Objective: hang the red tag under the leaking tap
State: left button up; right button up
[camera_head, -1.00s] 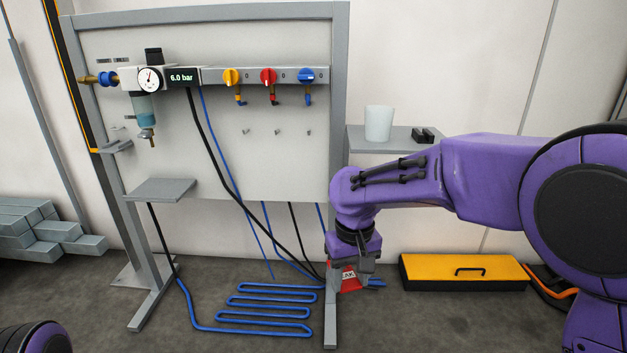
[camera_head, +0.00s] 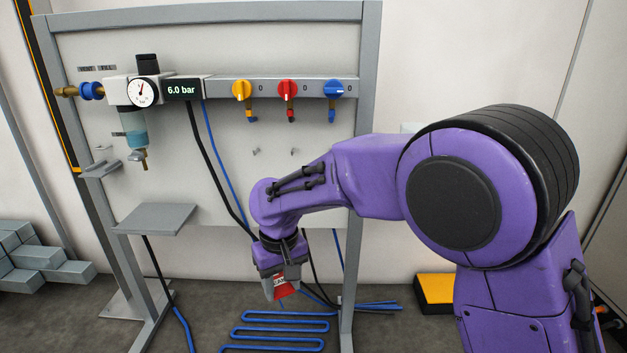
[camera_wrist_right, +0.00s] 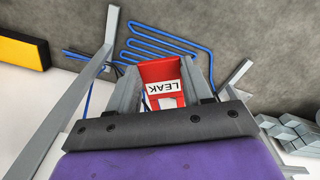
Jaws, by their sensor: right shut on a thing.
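The red tag (camera_head: 286,289) with a white LEAK label is held in my right gripper (camera_head: 281,283), low in front of the panel. The tag also shows in the right wrist view (camera_wrist_right: 163,73), between the two fingers. Three taps sit in a row on the panel's rail: a yellow tap (camera_head: 242,90), a red tap (camera_head: 287,90) and a blue tap (camera_head: 333,90). Small pegs (camera_head: 256,151) stick out below the yellow and red taps; my arm hides the area below the blue one. Which tap leaks I cannot tell. My left gripper is not in view.
A pressure gauge (camera_head: 142,92) and a 6.0 bar display (camera_head: 182,90) are left of the taps. A small grey shelf (camera_head: 155,219) juts out at lower left. Blue hose (camera_head: 280,330) lies on the floor. A yellow-topped box (camera_head: 435,288) stands behind my arm.

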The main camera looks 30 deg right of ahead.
jog(key=w+t+p, duration=0.1)
jog(key=w+p, duration=0.1)
jog(key=w+r+t+p, duration=0.1)
jog(key=w+t+p, duration=0.1)
jog(key=w, duration=0.1)
jog(key=w+t+p, duration=0.1)
jog(key=w+p, duration=0.1)
jog(key=p, duration=0.1)
jog(key=shift+w+r+m+t, duration=0.25)
jog(key=shift+w+m+t, duration=0.05)
jog(key=shift+w, duration=0.05)
jog(key=s+d+r+m+t+h+p, duration=0.2)
jog(key=d+r+m+t+h+p, duration=0.1)
jog(key=d+r+t+h+p, duration=0.3)
jog(key=s+d+r+m+t+h+p, duration=0.2)
jog(key=d+r+t+h+p, duration=0.15)
jog(key=d+r+p, duration=0.4)
jog(key=f+b+x, duration=0.1)
jog(key=b+x, duration=0.3)
jog(key=x, duration=0.6)
jog(key=shift+f+t, duration=0.4)
jog(key=shift+t, duration=0.05)
jog(key=shift+a, duration=0.1)
